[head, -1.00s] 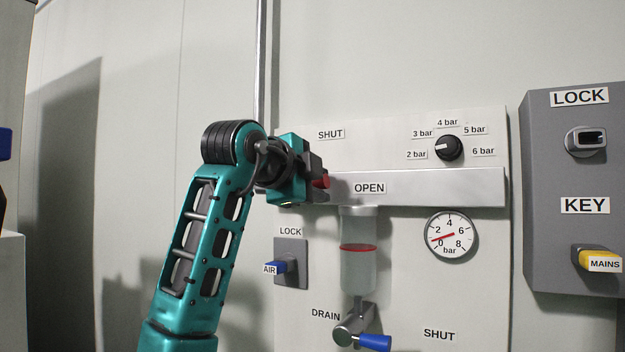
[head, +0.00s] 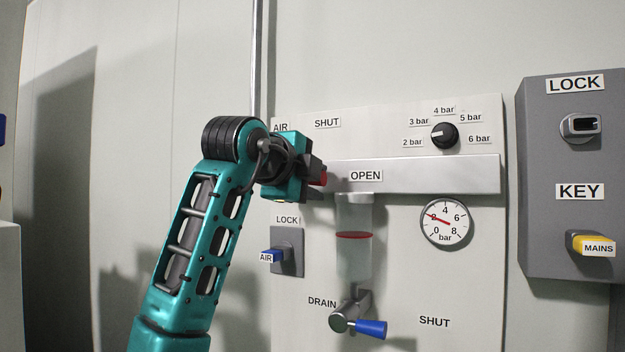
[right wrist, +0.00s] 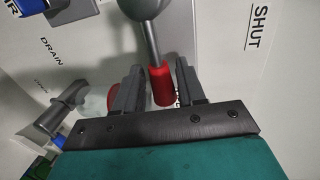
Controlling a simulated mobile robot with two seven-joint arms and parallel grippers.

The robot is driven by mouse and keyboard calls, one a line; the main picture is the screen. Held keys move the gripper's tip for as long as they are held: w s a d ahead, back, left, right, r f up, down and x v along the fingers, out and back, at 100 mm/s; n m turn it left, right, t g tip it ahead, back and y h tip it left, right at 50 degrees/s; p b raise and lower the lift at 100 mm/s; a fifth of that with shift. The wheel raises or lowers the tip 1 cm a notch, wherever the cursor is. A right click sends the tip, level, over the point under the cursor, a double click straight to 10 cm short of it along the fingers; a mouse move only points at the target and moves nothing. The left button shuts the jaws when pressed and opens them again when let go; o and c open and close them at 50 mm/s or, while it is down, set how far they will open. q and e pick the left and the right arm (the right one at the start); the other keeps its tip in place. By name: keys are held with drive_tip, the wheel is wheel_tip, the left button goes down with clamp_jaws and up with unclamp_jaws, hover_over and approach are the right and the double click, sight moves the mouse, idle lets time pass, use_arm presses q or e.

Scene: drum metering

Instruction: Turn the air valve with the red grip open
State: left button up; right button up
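The gripper hides the rest of the valve there. In the right wrist view, the red grip (right wrist: 162,86) sits at the end of a grey lever (right wrist: 151,42) and lies between the two fingers of my right gripper (right wrist: 160,84). Narrow gaps show on both sides of the grip, so the fingers look open around it. My left gripper is not in view.
The pressure gauge (head: 445,223) reads about 2 bar. A regulator knob (head: 444,135) is above it. Below are a clear bowl (head: 354,258), a drain valve with a blue grip (head: 371,329) and the AIR lock key (head: 271,256). A grey lock box (head: 560,220) stands right.

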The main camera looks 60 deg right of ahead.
drive_tip(key=shift+o, duration=1.1)
drive_tip(key=shift+a, duration=0.1)
drive_tip(key=v, duration=1.2)
drive_tip(key=shift+a+r, duration=0.2)
drive_tip(key=shift+a, duration=0.15)
